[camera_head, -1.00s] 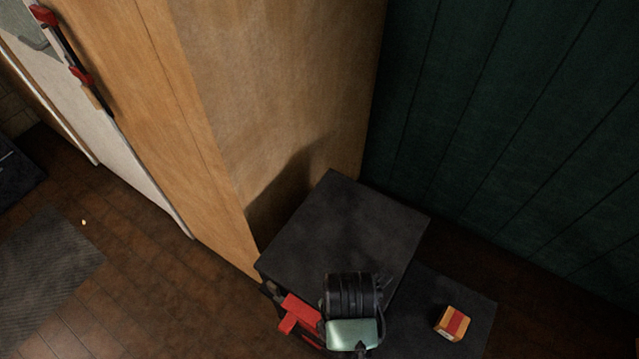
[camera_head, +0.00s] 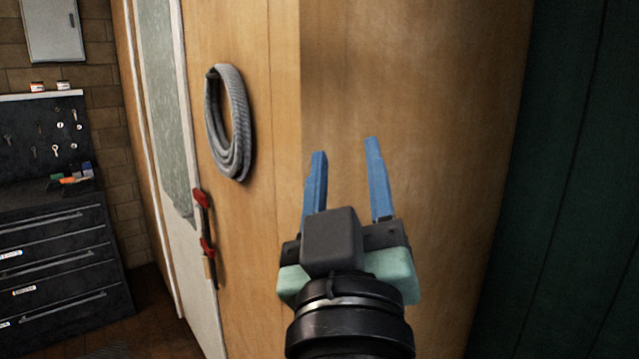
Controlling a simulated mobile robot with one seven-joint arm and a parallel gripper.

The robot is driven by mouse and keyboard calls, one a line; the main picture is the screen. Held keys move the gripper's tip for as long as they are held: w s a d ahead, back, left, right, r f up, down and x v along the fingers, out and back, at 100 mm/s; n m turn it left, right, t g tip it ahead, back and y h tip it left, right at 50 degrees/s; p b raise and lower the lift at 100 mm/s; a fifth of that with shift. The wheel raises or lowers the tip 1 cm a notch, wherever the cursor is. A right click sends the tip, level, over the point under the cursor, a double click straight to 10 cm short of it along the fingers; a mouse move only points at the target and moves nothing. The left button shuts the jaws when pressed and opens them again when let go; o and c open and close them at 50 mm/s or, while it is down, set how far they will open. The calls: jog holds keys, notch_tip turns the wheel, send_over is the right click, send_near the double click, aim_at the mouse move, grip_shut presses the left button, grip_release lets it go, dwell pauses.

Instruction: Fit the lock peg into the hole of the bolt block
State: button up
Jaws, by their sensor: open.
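My gripper (camera_head: 346,150) is in the lower middle of the head view. Its two blue fingers point up and stand apart, with nothing between them. Behind them is the plain side of a wooden cabinet or wall. I cannot tell whether these are the bolt block and lock peg. I see no clear peg or hole.
A coiled grey hose (camera_head: 228,125) hangs on the wooden front. A dark drawer cabinet (camera_head: 60,260) stands at the far left beneath a tool board (camera_head: 45,135). A dark green panelled wall (camera_head: 570,190) is at the right. Brown floor (camera_head: 150,310) shows at lower left.

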jog(key=s+a+r+m+t+y, duration=0.1)
jog(key=s+a+r+m+t, duration=0.1)
jog(key=s+r, duration=0.6)
notch_tip(320, 180, up, 3)
jog(key=m+t, duration=0.1)
jog(key=t, duration=0.1)
jog(key=shift+s+a+m+t, duration=0.15)
jog(key=shift+s+m+t, duration=0.05)
jog(key=shift+m+t, duration=0.1)
jog(key=shift+f, duration=0.1)
